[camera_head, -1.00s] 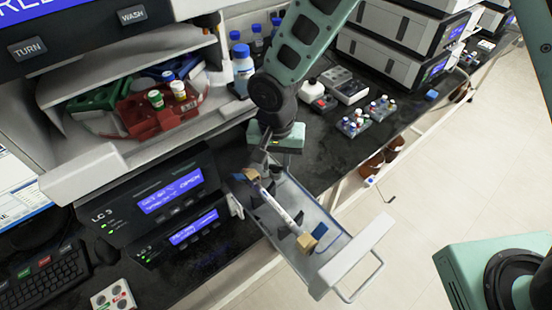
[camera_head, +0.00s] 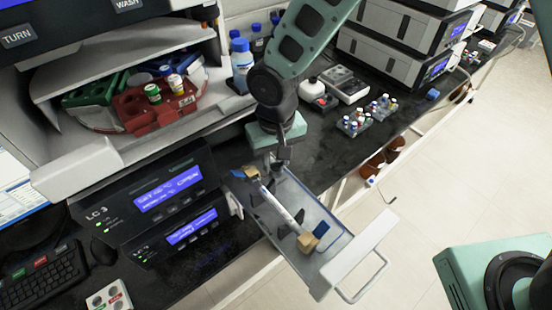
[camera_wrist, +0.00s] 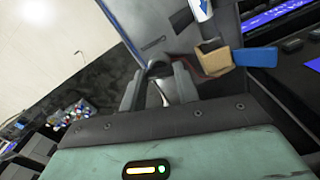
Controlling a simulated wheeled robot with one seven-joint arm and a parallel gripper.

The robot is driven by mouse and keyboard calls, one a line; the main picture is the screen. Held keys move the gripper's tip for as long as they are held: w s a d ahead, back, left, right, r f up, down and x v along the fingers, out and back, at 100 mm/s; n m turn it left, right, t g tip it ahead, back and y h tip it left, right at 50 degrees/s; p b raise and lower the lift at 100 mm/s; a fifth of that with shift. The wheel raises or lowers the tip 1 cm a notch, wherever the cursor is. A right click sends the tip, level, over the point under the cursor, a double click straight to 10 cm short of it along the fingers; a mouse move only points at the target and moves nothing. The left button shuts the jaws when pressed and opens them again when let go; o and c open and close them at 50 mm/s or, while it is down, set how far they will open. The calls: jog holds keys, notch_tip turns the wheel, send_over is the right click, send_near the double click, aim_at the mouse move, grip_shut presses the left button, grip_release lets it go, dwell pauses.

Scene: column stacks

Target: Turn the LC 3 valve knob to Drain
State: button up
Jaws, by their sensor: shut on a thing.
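The LC 3 unit (camera_head: 110,232) has an open drawer (camera_head: 345,243) on its right side. A white column (camera_head: 283,204) lies along the drawer between tan end fittings; the far fitting (camera_head: 252,173) has a blue tag. My gripper (camera_head: 281,160) points down at the drawer's far end, just right of that fitting. In the wrist view my gripper (camera_wrist: 160,84) is shut on a small dark knob (camera_wrist: 160,68), mostly hidden by the fingers. The tan fitting (camera_wrist: 213,58) and blue tag (camera_wrist: 256,57) are beside it. I cannot read the knob's setting.
Above is a shelf with a red vial rack (camera_head: 155,108). Blue-capped bottles (camera_head: 241,65) stand behind my arm. Small vial racks (camera_head: 366,118) sit on the black bench to the right. The drawer's white front (camera_head: 358,258) juts over the open floor.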

aim_at(276, 163)
jog(key=n, duration=1.2)
jog(key=shift+w+r, duration=0.1)
dwell(0.6)
jog(key=o, duration=1)
notch_tip(276, 163, up, 17)
jog(key=b, duration=0.2)
jog(key=shift+r+b, duration=0.15)
jog(key=shift+b, duration=0.2)
